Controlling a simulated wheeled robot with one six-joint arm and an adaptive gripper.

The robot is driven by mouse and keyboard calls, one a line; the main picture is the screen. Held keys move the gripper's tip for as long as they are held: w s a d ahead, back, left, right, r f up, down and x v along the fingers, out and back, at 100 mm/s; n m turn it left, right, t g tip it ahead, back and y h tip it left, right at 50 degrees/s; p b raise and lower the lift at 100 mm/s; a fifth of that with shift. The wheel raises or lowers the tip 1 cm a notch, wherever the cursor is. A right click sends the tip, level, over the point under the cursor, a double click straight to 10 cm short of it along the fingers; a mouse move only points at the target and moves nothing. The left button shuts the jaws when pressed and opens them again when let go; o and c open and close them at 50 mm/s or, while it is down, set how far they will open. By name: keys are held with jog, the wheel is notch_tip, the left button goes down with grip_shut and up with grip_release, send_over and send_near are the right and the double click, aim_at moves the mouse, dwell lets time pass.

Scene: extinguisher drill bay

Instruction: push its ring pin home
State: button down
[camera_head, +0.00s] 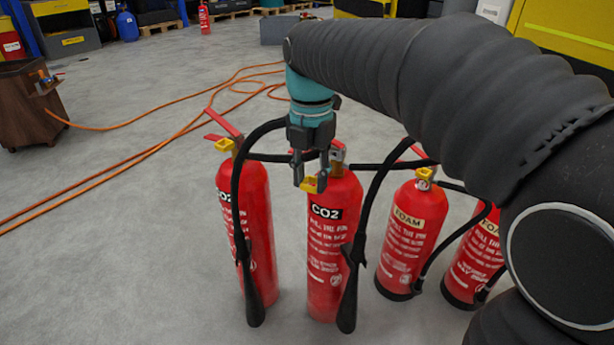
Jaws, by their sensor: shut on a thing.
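A red CO2 extinguisher (325,245) stands upright on the floor, second from the left, with a black hose and horn on its right side. My gripper (311,183) points down at the front of its head and is shut on a yellow ring pin (309,187). The fingers partly cover the pin and the valve head, so I cannot tell how far the pin sits in its hole.
Another CO2 extinguisher (262,215) stands close on the left. Two foam extinguishers (400,240) (468,262) stand on the right, the farther one partly behind my arm. Orange hoses (150,150) cross the floor by a brown cabinet (28,105).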

jog(key=shift+w+d+p, duration=0.1)
jog(key=shift+w+d, duration=0.15)
jog(key=shift+w, duration=0.35)
jog(key=shift+w+d+p, duration=0.1)
jog(key=shift+w+d, duration=0.2)
jog(key=shift+w, duration=0.3)
jog(key=shift+w+d+p, duration=0.1)
jog(key=shift+w+d, duration=0.15)
jog(key=shift+w, duration=0.35)
jog(key=shift+w+d+p, duration=0.35)
jog(key=shift+w+p, duration=0.15)
jog(key=shift+w, duration=0.25)
jog(key=shift+w+d+p, duration=0.3)
jog(key=shift+w+p, duration=0.25)
jog(key=shift+w, duration=0.25)
jog(key=shift+w+d+p, duration=0.35)
jog(key=shift+w+p, duration=0.15)
jog(key=shift+w, duration=0.25)
jog(key=shift+w, duration=0.15)
jog(key=shift+p, duration=1.6)
dwell(2.2)
